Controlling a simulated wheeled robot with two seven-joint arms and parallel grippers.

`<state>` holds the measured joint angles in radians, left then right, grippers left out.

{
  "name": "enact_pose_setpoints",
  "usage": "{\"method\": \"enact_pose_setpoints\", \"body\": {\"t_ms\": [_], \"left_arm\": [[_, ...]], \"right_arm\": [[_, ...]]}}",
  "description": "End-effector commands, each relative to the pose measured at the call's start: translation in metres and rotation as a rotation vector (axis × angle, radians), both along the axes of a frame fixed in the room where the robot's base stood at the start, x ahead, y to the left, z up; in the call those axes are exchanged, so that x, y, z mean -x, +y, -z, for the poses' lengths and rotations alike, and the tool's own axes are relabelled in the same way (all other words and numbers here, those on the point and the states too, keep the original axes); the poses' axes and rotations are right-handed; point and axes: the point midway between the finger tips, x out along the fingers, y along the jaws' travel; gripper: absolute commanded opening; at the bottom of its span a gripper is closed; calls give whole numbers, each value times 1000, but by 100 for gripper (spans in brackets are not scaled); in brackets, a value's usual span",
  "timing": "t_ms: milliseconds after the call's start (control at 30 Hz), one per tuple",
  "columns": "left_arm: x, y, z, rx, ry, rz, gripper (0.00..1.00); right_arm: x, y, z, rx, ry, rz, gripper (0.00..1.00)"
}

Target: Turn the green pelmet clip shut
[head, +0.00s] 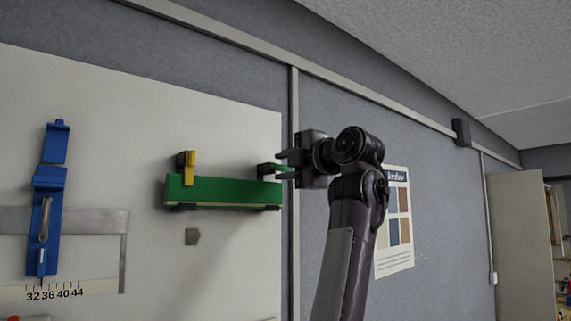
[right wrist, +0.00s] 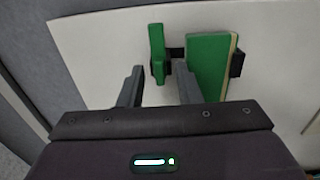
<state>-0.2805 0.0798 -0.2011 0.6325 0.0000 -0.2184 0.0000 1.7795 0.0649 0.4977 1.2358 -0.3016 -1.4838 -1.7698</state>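The green pelmet clip (head: 270,169) sticks out at the right end of a green pelmet board (head: 225,191) on the pale wall panel. In the right wrist view the clip (right wrist: 157,52) is a green bar standing off the board (right wrist: 208,66), with a dark piece between them. My right gripper (head: 281,168) is at the clip from the right, its fingers one above the other. In the right wrist view the gripper (right wrist: 160,80) is open, with the clip's near end between the fingertips and a gap visible. My left gripper is in neither view.
A yellow clip (head: 190,167) stands at the board's left end. A blue latch-like fixture (head: 46,195) and a numbered scale (head: 60,293) are farther left. A poster (head: 396,215) hangs behind my right arm. The panel below the board is mostly clear.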

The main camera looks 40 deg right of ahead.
Motion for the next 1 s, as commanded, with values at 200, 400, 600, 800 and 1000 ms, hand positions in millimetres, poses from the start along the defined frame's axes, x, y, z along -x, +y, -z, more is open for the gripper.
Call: {"method": "enact_pose_setpoints", "body": {"t_ms": [200,400,600,800,1000], "left_arm": [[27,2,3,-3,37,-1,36],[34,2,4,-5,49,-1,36],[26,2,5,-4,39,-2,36],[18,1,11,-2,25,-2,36],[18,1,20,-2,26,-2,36]], "right_arm": [[0,0,0,0,0,0,3],[0,0,0,-1,-1,0,0],[0,0,0,-26,1,0,0],[1,0,1,-118,6,0,0],[1,0,2,-278,18,0,0]]}}
